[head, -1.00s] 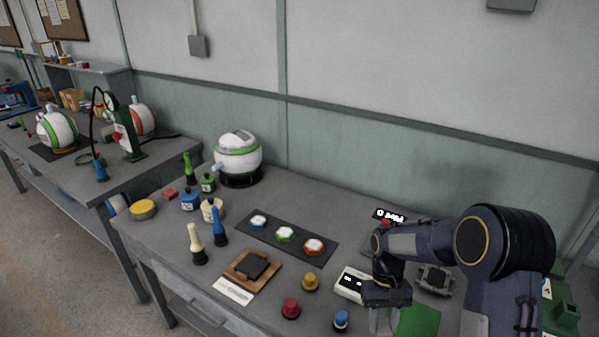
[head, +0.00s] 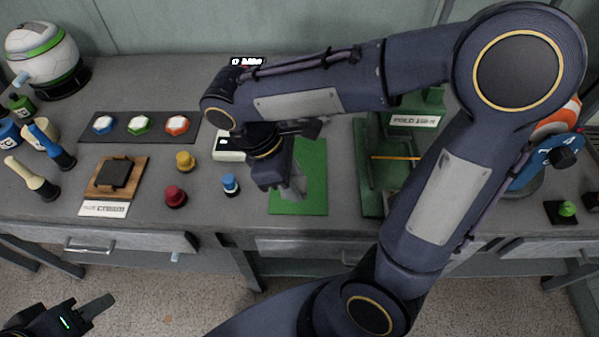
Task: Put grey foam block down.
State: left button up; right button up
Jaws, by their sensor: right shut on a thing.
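My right gripper (head: 290,192) is over the green mat (head: 313,172), pointing down. It is shut on a light grey piece, which I take to be the grey foam block (head: 297,181). The wrist and gripper hide much of this piece, and I cannot tell whether it touches the mat. My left gripper (head: 95,307) is at the bottom left, in front of the table and away from it. Only part of it shows, and its opening is unclear.
A wooden tray (head: 92,190) with a dark pad is at the left. Red (head: 175,196), yellow (head: 186,161) and blue (head: 230,184) knobs stand left of the mat. A green press frame (head: 373,185) stands right of it, partly behind my arm.

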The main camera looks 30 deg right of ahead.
jog(key=shift+s+d, duration=0.1)
jog(key=shift+d, duration=0.15)
jog(key=w+d+f, duration=0.2)
jog(key=w+f, duration=0.1)
jog(key=w+d+f, duration=0.2)
jog(key=w, duration=0.2)
jog(key=w+d+f, duration=0.2)
jog(key=w+f, duration=0.1)
jog(key=shift+w+d+f, duration=0.35)
jog(key=shift+w, duration=0.05)
jog(key=shift+w+d+f, duration=0.2)
jog(key=shift+w+f, duration=0.05)
jog(key=shift+f, duration=0.15)
notch_tip(320, 180, down, 3)
jog(key=shift+w+f, duration=0.15)
jog(key=shift+f, duration=0.05)
